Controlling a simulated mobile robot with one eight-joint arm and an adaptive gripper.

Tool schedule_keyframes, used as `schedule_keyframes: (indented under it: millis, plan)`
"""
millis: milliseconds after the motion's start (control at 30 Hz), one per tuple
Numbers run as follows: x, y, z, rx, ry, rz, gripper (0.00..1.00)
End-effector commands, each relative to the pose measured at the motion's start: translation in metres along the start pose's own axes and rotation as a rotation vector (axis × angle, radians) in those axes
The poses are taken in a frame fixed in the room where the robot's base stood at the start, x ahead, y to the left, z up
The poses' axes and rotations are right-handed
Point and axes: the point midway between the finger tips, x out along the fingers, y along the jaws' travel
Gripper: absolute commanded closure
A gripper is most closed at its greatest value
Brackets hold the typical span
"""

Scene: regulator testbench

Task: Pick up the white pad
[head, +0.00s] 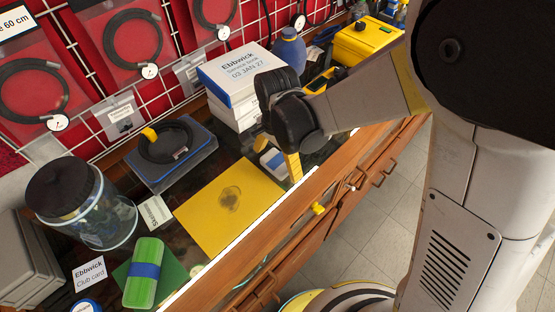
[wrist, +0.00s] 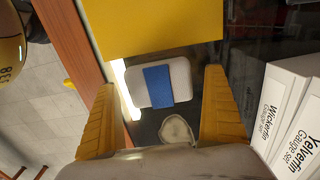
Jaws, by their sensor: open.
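The white pad (wrist: 182,77) lies flat on the dark glass counter in the wrist view, a rounded block with a blue band around its middle. In the head view the white pad (head: 267,156) shows partly, just left of my gripper (head: 293,167). In the wrist view my gripper (wrist: 160,80) is open, with its yellow fingers apart. The pad appears between and just beyond the fingertips. Nothing is held. I cannot tell the height of the fingertips above the counter.
A yellow mat (head: 228,205) lies left of the pad. White boxes (head: 240,82) stand behind it. A green pad with a blue band (head: 145,272) lies at the front left, near a jar (head: 85,207). A pale roundish item (wrist: 176,130) lies near the white pad. The wooden counter edge (head: 300,205) is close.

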Motion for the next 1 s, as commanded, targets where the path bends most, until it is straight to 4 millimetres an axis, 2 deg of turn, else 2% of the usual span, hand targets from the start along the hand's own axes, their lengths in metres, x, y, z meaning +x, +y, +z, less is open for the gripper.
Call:
schedule_keyframes:
  millis: [200, 233, 400, 767, 867, 1000]
  plan:
    - [0.001, 0.000, 0.000, 0.000, 0.000, 0.000, 0.00]
    - [0.001, 0.000, 0.000, 0.000, 0.000, 0.000, 0.06]
    - [0.001, 0.000, 0.000, -0.001, 0.000, 0.000, 0.55]
    - [-0.001, 0.000, 0.000, -0.001, 0.000, 0.000, 0.55]
    - [-0.007, 0.000, 0.000, -0.001, 0.000, 0.000, 0.55]
    - [-0.025, 0.000, 0.000, -0.001, 0.000, 0.000, 0.55]
